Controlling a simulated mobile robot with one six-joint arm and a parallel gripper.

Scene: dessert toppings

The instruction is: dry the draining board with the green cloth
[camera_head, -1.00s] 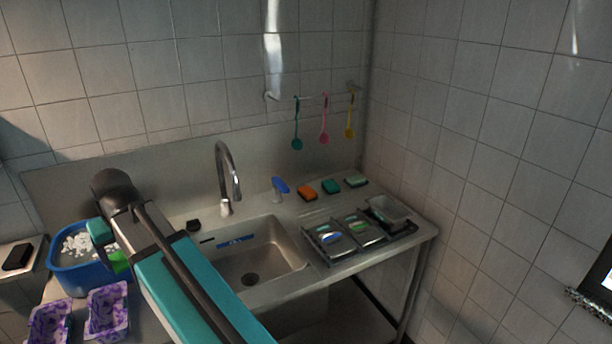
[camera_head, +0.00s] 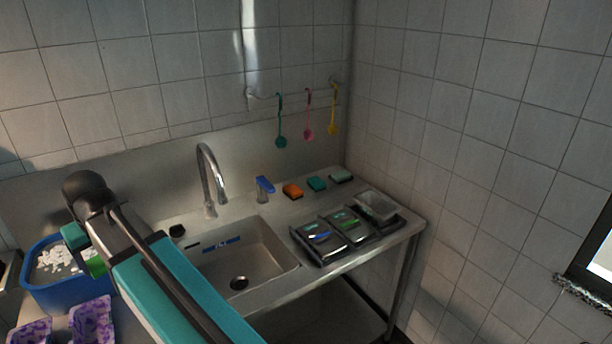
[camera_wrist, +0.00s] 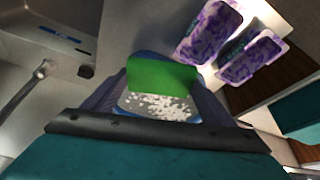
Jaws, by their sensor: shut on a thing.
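The green cloth (camera_wrist: 160,75) is held by my gripper (camera_wrist: 160,88), in front of a blue tub (camera_wrist: 150,112) of white bits in the wrist view. In the head view the cloth (camera_head: 95,266) shows as a small green patch at the tub's right edge, partly behind my arm. I cannot tell whether it touches the tub. The steel draining board (camera_wrist: 140,28) shows as a bare strip between the sink and the purple trays in the wrist view. My arm hides much of it in the head view.
The sink basin (camera_head: 240,262) and tap (camera_head: 206,180) stand right of my arm. Two purple patterned trays (camera_head: 92,322) lie near the tub. Dark containers (camera_head: 334,235), sponges (camera_head: 293,190) and a blue-topped bottle (camera_head: 264,190) occupy the right side. Utensils (camera_head: 308,115) hang on the wall.

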